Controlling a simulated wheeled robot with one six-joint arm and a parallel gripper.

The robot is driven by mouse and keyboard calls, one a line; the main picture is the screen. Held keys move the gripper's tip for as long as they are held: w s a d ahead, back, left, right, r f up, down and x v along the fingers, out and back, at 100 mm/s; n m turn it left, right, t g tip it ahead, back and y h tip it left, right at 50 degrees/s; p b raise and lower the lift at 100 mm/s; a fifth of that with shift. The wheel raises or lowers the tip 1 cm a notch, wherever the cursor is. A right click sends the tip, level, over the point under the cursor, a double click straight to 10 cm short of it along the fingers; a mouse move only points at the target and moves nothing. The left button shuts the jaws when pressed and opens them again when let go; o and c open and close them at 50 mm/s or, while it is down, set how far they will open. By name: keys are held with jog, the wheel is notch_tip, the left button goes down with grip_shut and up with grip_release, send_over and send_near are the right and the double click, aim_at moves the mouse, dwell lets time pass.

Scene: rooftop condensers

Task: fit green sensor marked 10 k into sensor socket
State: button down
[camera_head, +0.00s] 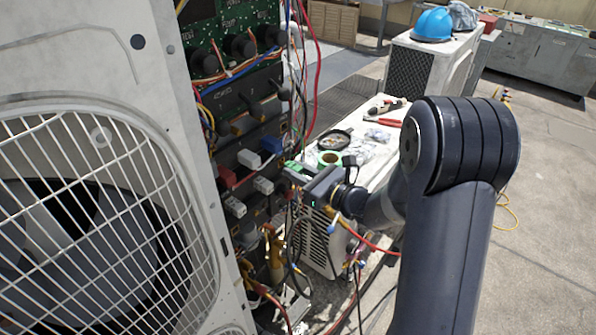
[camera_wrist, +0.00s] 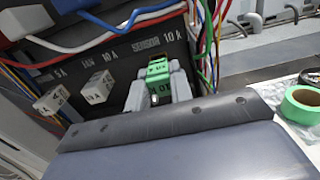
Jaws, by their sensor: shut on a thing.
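The green sensor (camera_wrist: 158,79) sits between the two grey fingers of my gripper (camera_wrist: 160,92), which is shut on it. Its marking is partly readable in the wrist view, with "10" visible. It is in front of the dark panel (camera_wrist: 118,62), below the printed word SENSOR.
White plug-in blocks (camera_wrist: 97,88) sit left of the sensor. Loose coloured wires (camera_wrist: 208,45) hang close on the right, and red and blue cables cross above. A unit top (camera_head: 372,140) with green tape (camera_head: 329,158) and tools stands beyond my gripper.

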jog(key=shift+b+x, duration=0.3)
jog(key=shift+x, duration=0.5)
dwell(0.4)
jog(key=c, duration=1.2)
grip_release()
jog(key=b+v, duration=0.2)
jog(key=v, duration=0.8)
jog(key=shift+s+d, duration=0.3)
jog(key=p+x, duration=0.2)
jog(key=x, duration=0.9)
jog(key=shift+s+d, duration=0.15)
jog(key=shift+d, duration=0.15)
